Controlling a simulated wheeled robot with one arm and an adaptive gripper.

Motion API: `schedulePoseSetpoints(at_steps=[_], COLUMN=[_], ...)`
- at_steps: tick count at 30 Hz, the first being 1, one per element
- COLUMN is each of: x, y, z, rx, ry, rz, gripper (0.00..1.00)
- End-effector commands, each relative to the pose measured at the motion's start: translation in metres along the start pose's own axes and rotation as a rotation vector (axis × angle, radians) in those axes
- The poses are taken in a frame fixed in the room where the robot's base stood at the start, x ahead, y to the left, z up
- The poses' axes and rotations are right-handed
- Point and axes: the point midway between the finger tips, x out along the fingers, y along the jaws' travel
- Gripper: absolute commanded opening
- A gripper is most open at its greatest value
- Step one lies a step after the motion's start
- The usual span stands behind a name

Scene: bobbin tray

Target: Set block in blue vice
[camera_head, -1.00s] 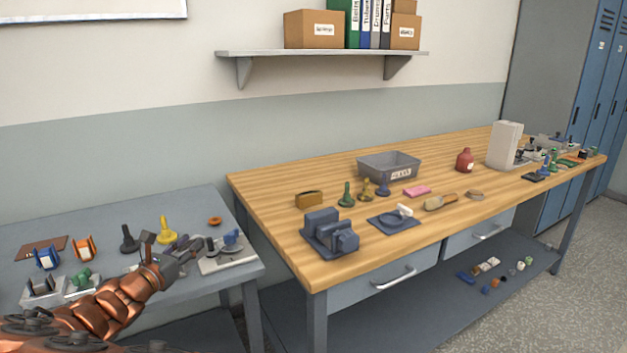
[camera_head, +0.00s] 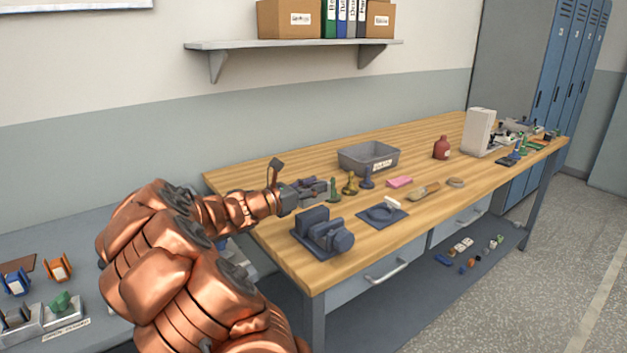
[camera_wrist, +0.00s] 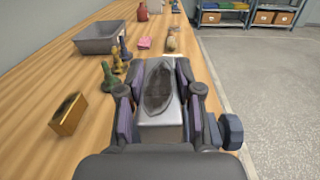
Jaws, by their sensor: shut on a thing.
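The blue-grey vice (camera_head: 318,232) stands near the front left corner of the wooden bench, with a round knob at its right. In the wrist view the knob (camera_wrist: 231,131) shows to the right of my gripper; most of the vice is hidden. My gripper (camera_head: 318,187) is above the bench, over or just behind the vice. In the wrist view my gripper (camera_wrist: 162,84) is shut on a pale grey block (camera_wrist: 160,132) with a dark oval on its face. The block appears above the vice, not clearly seated in it. Its underside is hidden.
A brass-coloured block (camera_wrist: 68,115) lies left of my gripper. Bare wood shows at the far left.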

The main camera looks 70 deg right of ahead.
Motion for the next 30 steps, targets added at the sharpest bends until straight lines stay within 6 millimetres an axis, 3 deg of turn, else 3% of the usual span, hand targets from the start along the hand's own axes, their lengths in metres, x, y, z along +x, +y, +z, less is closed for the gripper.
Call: schedulePoseSetpoints(at_steps=[4, 11, 30], x=[0.018, 0.019, 0.02], y=[-0.014, -0.016, -0.016], z=[0.007, 0.004, -0.033], rx=[0.002, 0.002, 0.001], ry=[-0.002, -0.003, -0.002], rz=[-0.035, -0.038, -0.041], gripper=[0.0, 0.0, 0.0])
